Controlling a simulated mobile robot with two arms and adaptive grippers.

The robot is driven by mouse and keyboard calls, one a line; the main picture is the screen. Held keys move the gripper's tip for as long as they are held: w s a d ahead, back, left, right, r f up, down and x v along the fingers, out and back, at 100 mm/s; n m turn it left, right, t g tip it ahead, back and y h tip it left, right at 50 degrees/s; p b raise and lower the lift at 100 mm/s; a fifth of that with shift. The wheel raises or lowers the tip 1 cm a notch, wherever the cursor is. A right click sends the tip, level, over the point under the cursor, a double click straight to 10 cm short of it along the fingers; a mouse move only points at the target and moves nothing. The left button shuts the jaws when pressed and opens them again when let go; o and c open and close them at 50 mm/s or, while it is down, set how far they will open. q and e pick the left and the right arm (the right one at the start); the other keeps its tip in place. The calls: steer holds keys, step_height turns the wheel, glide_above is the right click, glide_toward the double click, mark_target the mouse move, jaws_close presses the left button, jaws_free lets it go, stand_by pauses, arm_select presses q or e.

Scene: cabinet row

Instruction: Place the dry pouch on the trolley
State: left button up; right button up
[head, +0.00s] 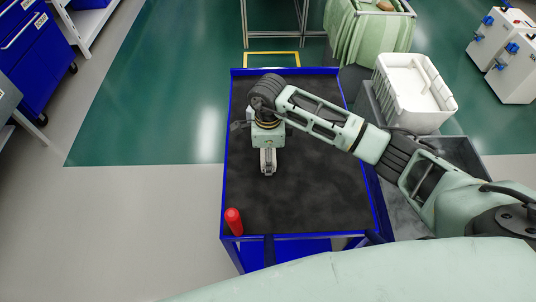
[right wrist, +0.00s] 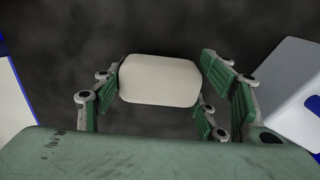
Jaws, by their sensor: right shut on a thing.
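The trolley (head: 310,200) has a dark top with a blue rim and stands in front of me in the head view. My right gripper (head: 268,168) is over the middle of its top, pointing down. In the right wrist view, the pale beige dry pouch (right wrist: 160,81) sits between the green-padded fingers of my right gripper (right wrist: 162,95), which is shut on it. The dark trolley top lies behind the pouch. Whether the pouch touches the top cannot be told. In the head view the pouch is mostly hidden by the gripper. My left gripper is not in view.
A red cylinder (head: 233,221) stands at the trolley's near left corner. A white crate (head: 412,92) is right of the trolley. A bin with a green liner (head: 368,32) stands behind. Blue cabinets (head: 38,55) are at far left. Much of the trolley top is bare.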

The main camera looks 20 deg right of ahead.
steer(key=shift+f, duration=0.55)
steer(key=shift+f, duration=0.2)
steer(key=o, duration=1.2)
steer(key=shift+r, duration=0.1)
steer(key=shift+r, duration=0.25)
step_height(320, 180, up, 12)
steer(key=shift+f+b, duration=0.15)
steer(key=shift+b, duration=0.7)
